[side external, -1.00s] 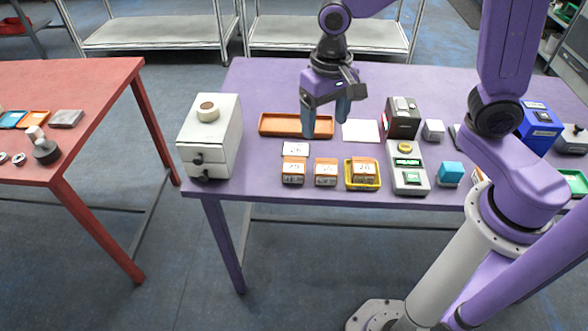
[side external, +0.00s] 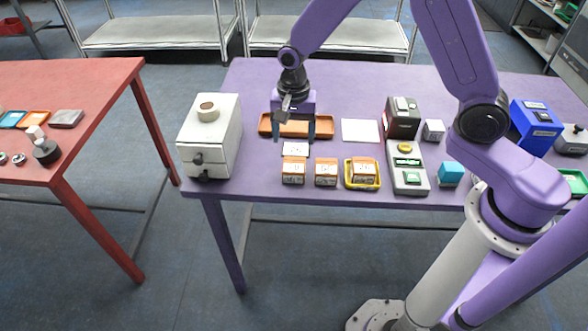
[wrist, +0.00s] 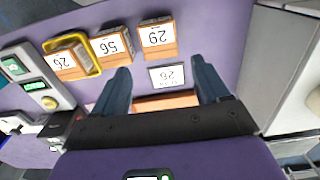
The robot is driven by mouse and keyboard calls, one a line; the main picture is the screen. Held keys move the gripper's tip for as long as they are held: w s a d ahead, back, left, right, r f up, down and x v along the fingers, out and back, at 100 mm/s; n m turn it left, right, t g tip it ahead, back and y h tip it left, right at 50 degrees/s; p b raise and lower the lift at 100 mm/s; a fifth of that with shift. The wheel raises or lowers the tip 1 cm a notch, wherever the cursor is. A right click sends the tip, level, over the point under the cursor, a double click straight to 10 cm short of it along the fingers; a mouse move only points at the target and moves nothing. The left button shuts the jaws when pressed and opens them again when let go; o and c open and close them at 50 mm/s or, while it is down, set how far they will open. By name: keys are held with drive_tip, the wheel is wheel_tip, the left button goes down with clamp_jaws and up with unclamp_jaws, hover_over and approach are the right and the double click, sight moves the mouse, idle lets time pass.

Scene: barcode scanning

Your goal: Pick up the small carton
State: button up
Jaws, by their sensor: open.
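Several small orange-brown cartons with white number labels stand near the table's front edge. The left one (side external: 293,170) shows as 29 in the wrist view (wrist: 158,38). The middle one (side external: 326,174) shows as 56 there (wrist: 112,43). The right one (side external: 364,172) sits in a yellow tray (side external: 348,184). My gripper (side external: 293,137) is open and empty, behind the left carton and above a white numbered card (side external: 295,149). In the wrist view, the card (wrist: 166,75) shows between my fingers (wrist: 160,65), with the left carton just beyond.
An orange tray (side external: 265,127) lies behind my gripper. A white drawer unit (side external: 210,140) stands at left. A white sheet (side external: 361,131), a device with a display and green button (side external: 408,172), and a dark box (side external: 403,120) are to the right.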

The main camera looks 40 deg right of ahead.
sight(294, 164)
wheel_tip(294, 164, down, 6)
drive_tip(key=shift+r, duration=0.25)
drive_tip(key=shift+s+a+f, duration=0.1)
drive_tip(key=shift+f, duration=1.25)
drive_tip(key=shift+s+a+f, duration=0.1)
drive_tip(key=shift+f, duration=1.2)
drive_tip(key=shift+c, duration=0.3)
drive_tip(key=c, duration=0.8)
